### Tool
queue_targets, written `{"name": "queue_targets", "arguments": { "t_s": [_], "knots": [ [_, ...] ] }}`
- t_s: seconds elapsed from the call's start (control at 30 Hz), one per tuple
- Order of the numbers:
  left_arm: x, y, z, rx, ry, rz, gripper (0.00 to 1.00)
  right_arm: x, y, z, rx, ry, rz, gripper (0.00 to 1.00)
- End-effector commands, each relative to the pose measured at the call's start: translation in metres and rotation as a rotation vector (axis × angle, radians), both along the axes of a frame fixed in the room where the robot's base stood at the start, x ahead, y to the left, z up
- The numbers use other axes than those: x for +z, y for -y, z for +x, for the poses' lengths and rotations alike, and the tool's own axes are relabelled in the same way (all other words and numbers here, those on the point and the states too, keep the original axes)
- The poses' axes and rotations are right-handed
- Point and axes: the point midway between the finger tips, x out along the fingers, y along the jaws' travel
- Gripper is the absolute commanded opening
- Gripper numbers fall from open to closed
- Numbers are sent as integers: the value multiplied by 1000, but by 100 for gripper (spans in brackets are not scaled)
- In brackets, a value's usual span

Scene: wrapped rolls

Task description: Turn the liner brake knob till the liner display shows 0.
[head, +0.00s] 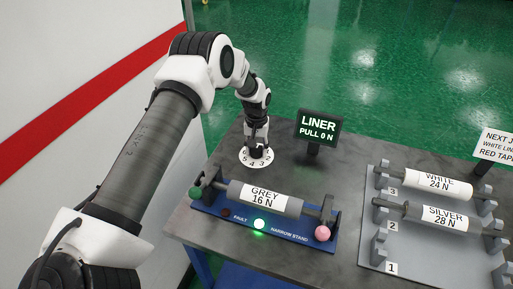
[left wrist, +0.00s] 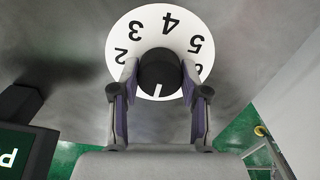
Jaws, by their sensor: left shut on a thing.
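The liner brake knob (left wrist: 158,70) is black and round, with a white mark that points toward the bottom of the left wrist view. It sits on a white numbered dial (left wrist: 152,36), which also shows in the head view (head: 245,160). My left gripper (left wrist: 158,88) is shut on the knob, one finger on each side. In the head view the gripper (head: 257,147) comes down from above and hides most of the knob. The liner display (head: 318,127) reads "LINER PULL 0 N" in light letters; its corner shows in the left wrist view (left wrist: 22,150). My right gripper is out of view.
A grey roll labelled "GREY 16 N" (head: 265,198) lies on a blue narrow stand (head: 285,236) with a lit green lamp (head: 259,224). White (head: 430,182) and silver (head: 440,216) rolls lie on a grey rack (head: 385,230) at right. A sign (head: 496,146) stands behind it.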

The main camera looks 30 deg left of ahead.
Motion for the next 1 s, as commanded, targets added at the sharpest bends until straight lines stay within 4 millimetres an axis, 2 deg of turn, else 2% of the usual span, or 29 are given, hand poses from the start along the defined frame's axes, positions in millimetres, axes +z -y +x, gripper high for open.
{"name": "queue_targets", "arguments": {
  "t_s": [0.57,0.6,0.63,0.67,1.0],
  "knots": [
    [-3,1,-3,40,-8,-2,10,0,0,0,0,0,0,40],
    [-3,1,-3,40,-8,-2,55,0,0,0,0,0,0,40],
    [-3,1,-3,40,-8,-2,66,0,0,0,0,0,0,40],
    [-3,1,-2,40,-7,-2,70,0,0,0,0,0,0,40],
    [2,0,0,38,-2,-1,70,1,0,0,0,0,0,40]
  ]
}}
